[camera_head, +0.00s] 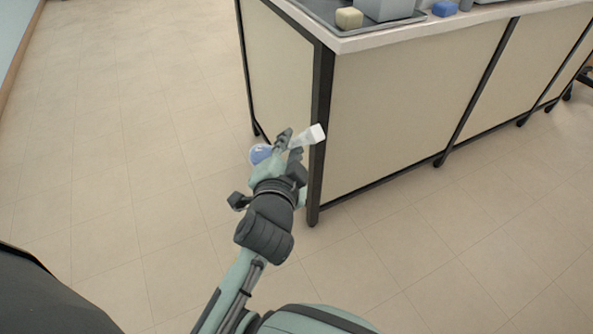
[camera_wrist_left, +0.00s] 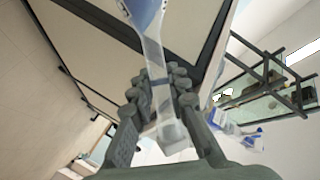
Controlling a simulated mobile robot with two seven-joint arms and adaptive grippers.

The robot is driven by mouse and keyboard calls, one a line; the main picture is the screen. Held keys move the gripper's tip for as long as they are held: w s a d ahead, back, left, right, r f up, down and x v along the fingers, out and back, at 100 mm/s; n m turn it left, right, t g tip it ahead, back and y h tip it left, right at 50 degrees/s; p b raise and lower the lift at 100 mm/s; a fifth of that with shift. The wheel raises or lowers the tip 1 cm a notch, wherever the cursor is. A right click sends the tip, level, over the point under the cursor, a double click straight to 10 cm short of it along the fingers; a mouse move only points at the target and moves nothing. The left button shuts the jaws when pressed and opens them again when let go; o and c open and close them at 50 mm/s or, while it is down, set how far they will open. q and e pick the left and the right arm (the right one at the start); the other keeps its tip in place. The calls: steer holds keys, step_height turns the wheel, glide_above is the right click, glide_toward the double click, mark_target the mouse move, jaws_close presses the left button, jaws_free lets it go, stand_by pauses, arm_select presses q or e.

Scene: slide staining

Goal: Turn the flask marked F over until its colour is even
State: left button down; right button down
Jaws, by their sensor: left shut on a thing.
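A flask with blue liquid in its bulb (camera_head: 260,153) and a pale stoppered end (camera_head: 314,134) is in my left gripper (camera_head: 288,144). In the head view it lies aslant, bulb at left and pale end at right. In the left wrist view the blue bulb (camera_wrist_left: 145,8) is at the top edge, and the clear neck runs between the fingers of my left gripper (camera_wrist_left: 158,85), which are shut on it. A whitish mark shows on the bulb, but I cannot read it as a letter. My right gripper is not in view.
A bench with cream panels (camera_head: 400,110) and black legs stands close to the right of the flask. The tiled floor (camera_head: 130,130) at left is clear.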

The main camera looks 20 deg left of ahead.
arm_select(q)
steer(key=m+t+b, duration=0.1)
steer(key=m+b, duration=0.2)
steer(key=m, duration=0.2)
steer(key=d+m+t+y+b, duration=0.1)
steer(key=m+t+b, duration=0.1)
steer(key=m+b, duration=0.1)
steer(key=m+t+y+b, duration=0.1)
steer(key=m+t+b, duration=0.1)
steer(key=m+b, duration=0.2)
steer(key=shift+s+d+f+m, duration=0.1)
steer(key=shift+s+f+m, duration=0.05)
steer(key=shift+m, duration=0.5)
steer(key=shift+s+d+f+m, duration=0.1)
steer(key=shift+s+f+m, duration=0.05)
steer(key=shift+m, duration=0.5)
